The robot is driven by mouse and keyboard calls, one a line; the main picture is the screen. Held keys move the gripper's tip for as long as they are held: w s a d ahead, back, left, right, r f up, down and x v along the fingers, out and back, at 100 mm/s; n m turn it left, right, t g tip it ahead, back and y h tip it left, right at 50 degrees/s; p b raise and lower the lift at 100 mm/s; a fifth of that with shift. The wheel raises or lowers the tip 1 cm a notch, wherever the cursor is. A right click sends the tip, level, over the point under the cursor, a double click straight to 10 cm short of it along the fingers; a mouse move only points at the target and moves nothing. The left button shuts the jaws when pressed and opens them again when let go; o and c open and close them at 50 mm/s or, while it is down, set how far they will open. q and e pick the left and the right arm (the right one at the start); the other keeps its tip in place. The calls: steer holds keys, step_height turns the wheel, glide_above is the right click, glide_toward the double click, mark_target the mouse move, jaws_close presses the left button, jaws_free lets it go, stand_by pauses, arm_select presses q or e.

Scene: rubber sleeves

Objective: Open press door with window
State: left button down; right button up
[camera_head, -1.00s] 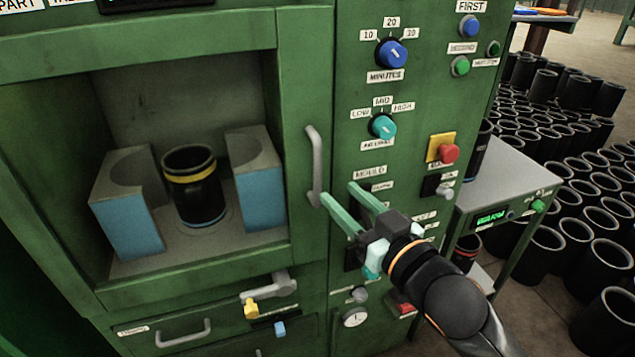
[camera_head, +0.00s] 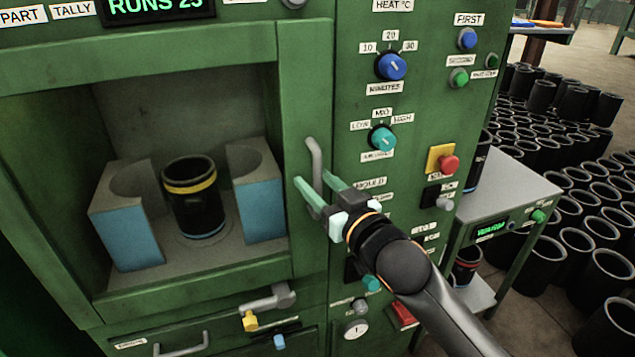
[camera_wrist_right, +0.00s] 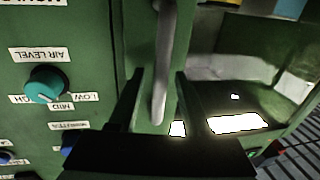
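The green press door (camera_head: 150,65) is shut, with a large window showing the chamber. Its grey vertical handle (camera_head: 316,160) is on the door's right side. My right gripper (camera_head: 311,180) is at the lower part of the handle, fingers open. In the right wrist view, the handle (camera_wrist_right: 164,60) runs down between the two dark fingers (camera_wrist_right: 158,98), with a gap visible on both sides. Contact cannot be told. Inside stand two grey-and-blue mould halves (camera_head: 125,225) and a black sleeve (camera_head: 193,205) with a yellow band. My left gripper is not in view.
Right of the door is a control panel with a blue knob (camera_head: 391,67), a teal knob (camera_head: 382,138) and a red button (camera_head: 449,164). Below are a lever (camera_head: 270,300) and a drawer handle (camera_head: 182,345). A side table (camera_head: 500,185) and many black sleeves stand at right.

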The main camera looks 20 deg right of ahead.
jaws_close()
stand_by(1.2)
